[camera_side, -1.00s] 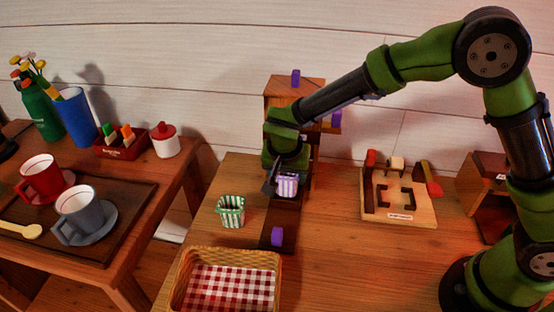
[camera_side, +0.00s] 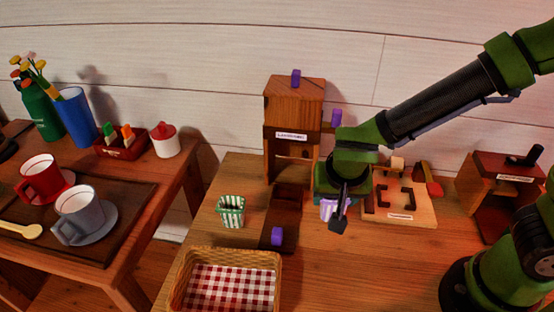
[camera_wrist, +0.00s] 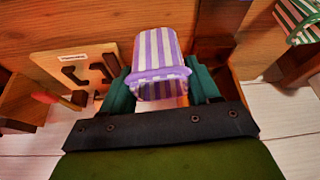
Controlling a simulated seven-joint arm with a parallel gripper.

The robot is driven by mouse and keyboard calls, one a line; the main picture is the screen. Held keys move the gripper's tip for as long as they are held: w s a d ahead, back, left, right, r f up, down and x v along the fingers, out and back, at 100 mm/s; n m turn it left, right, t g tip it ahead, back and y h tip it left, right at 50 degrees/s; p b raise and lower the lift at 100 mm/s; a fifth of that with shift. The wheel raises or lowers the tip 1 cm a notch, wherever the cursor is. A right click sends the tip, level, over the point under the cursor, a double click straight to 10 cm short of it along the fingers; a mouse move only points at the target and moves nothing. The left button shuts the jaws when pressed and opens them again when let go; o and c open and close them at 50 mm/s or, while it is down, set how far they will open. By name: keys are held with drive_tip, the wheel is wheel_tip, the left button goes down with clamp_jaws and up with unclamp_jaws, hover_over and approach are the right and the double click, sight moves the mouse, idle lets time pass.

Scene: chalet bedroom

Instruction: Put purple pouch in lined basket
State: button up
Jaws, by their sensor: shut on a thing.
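The purple pouch (camera_wrist: 158,55) has purple and white stripes and fills the space between the two fingers in the wrist view. My gripper (camera_wrist: 160,88) is shut on it. In the side view the pouch (camera_side: 328,208) is partly hidden behind my gripper (camera_side: 338,205), over the table between the wooden cabinet and the puzzle board. I cannot tell how high it is held. The lined basket (camera_side: 179,283) is wicker with a red and white checked lining (camera_side: 230,287). It stands at the table's front left, apart from my gripper, and looks empty.
A green striped pouch (camera_side: 230,211) stands behind the basket. A puzzle board (camera_side: 405,212) lies to the right. The front middle of the table is clear.

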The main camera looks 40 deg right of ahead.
drive_tip(key=w+a+r+n+y, duration=0.2)
drive_tip(key=a+n, duration=0.3)
drive_tip(key=a, duration=0.8)
drive_tip(key=n+y, duration=0.1)
drive_tip(key=n, duration=0.3)
hover_over(230, 295)
wheel_tip(230, 295, down, 4)
drive_tip(key=r, duration=0.1)
drive_tip(key=shift+t, duration=0.5)
drive_tip(key=shift+f, duration=2.35)
drive_tip(key=shift+f, duration=0.2)
drive_tip(key=o, duration=1.1)
drive_tip(key=shift+r, duration=0.15)
